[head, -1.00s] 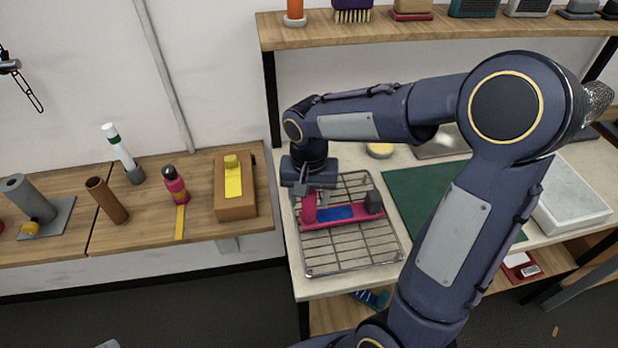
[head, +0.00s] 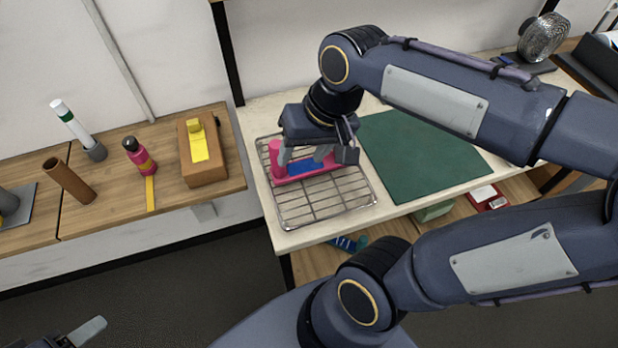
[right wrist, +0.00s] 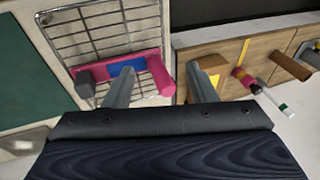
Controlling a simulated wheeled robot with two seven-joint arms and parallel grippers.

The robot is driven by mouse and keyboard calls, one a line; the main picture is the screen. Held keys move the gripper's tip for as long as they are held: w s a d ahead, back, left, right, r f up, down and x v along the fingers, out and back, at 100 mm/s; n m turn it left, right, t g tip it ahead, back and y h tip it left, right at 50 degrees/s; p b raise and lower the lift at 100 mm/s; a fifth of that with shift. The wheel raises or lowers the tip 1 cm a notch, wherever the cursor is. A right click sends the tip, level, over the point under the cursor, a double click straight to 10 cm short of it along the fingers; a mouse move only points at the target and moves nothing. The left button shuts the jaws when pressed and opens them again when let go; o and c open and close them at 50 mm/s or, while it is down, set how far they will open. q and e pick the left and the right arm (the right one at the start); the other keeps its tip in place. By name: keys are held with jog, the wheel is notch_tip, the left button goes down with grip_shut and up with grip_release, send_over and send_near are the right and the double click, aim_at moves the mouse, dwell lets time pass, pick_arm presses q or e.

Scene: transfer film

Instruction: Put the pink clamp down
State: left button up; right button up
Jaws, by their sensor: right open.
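The pink clamp (head: 291,177), with a blue middle and a dark block at one end, lies on the wire rack (head: 325,205), toward its far side. It also shows in the right wrist view (right wrist: 157,76). My right gripper (head: 303,160) is open just above the clamp. In the right wrist view one finger is in front of the blue part and the other is past the pink end. I cannot tell whether a finger touches the clamp. My left gripper (head: 84,333) is only partly in view at the lower left, away from the rack.
A green mat (head: 425,165) lies right of the rack on the pale table. My right arm covers the right side.

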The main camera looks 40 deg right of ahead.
jog(key=s+a+f+n+t+y, duration=0.1)
jog(key=s+a+f+n+t, duration=0.1)
jog(key=s, duration=0.4)
jog(key=shift+a+f+t, duration=0.2)
jog(key=shift+f+t, duration=0.2)
jog(key=shift+f, duration=0.45)
dwell(0.3)
